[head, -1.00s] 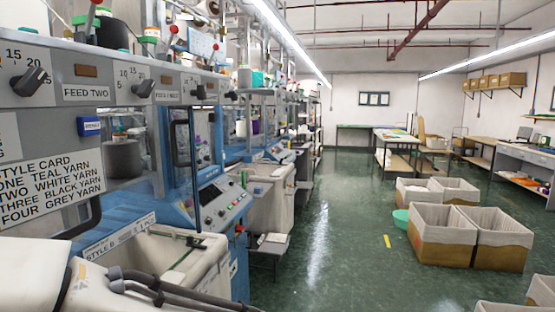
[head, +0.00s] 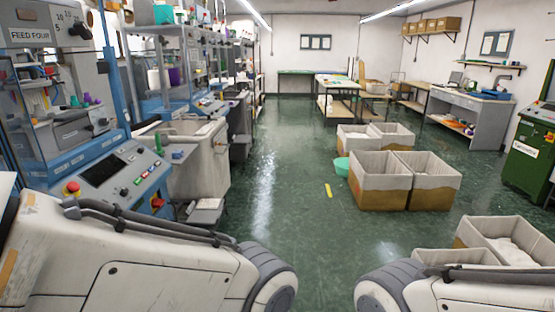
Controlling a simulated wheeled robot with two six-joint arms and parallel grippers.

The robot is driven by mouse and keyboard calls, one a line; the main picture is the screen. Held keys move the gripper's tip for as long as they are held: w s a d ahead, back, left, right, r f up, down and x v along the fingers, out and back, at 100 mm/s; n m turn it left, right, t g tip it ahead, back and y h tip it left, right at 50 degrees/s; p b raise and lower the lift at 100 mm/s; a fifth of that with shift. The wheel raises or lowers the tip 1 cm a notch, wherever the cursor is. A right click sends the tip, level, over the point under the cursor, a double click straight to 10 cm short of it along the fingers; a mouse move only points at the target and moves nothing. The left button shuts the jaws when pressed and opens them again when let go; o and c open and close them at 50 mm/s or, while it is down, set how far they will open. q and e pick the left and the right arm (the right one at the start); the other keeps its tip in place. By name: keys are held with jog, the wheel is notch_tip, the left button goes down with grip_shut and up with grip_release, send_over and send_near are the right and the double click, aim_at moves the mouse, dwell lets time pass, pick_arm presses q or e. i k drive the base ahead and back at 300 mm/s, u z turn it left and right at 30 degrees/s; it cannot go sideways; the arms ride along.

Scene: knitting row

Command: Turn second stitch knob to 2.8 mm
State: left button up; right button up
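Another grey knob (head: 99,123) sits on a grey unit behind the clear guard of the same machine. Its markings are too small to read, and I cannot tell whether either is the second stitch knob. My left and right arm links fill the bottom of the head view. Both grippers are out of view.
The blue control panel (head: 112,173) has a red stop button (head: 72,188). A pale bin (head: 195,158) stands beyond it. The green floor (head: 290,165) is open in the middle.

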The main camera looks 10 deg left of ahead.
aim_at(103, 121)
jog(key=i, duration=3.4)
jog(key=u, duration=3.7)
